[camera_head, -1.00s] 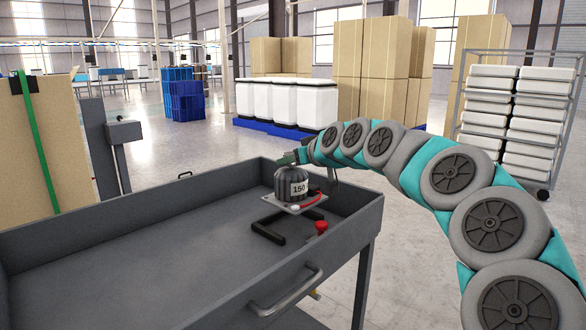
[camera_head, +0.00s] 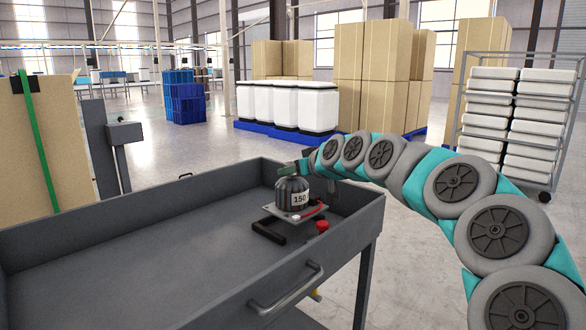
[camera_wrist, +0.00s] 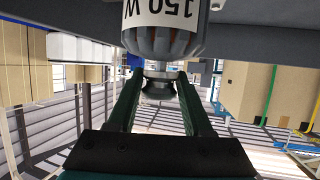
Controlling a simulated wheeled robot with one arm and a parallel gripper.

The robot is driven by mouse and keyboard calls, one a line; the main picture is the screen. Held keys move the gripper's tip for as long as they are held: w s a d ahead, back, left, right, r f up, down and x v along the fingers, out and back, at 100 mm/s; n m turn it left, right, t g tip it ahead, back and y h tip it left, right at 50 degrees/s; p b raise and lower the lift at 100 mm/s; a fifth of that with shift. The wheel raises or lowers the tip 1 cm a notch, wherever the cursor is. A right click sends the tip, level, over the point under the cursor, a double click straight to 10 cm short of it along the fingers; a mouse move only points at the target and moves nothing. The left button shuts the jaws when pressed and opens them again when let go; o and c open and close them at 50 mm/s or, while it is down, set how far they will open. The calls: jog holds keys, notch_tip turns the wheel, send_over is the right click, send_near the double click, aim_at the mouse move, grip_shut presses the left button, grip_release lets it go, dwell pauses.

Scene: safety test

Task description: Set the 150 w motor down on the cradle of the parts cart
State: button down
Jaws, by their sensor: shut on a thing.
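The 150 W motor (camera_head: 291,197) is a dark ribbed cylinder with a white "150" label, upright on a light square base plate. The wrist view shows its label (camera_wrist: 160,12) upside down. My gripper (camera_head: 288,170) is shut on the narrow neck at the motor's top; in the wrist view its two green fingers (camera_wrist: 160,88) flank that neck. The black cradle (camera_head: 267,232) lies on the tray of the grey parts cart (camera_head: 130,262), directly beneath the plate, which hides most of it. I cannot tell whether plate and cradle touch.
A red knob (camera_head: 322,226) sits close to the plate's right front corner. The cart's raised rim surrounds the tray, with a handle (camera_head: 287,290) in front. The tray's left part is empty. A grey post (camera_head: 103,150) stands behind the cart.

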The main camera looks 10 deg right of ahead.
jog(key=shift+f+b, duration=1.4)
jog(key=shift+f, duration=1.2)
jog(key=c, duration=0.7)
grip_release()
jog(key=o, duration=0.5)
jog(key=shift+f, duration=0.1)
jog(key=shift+c, duration=0.2)
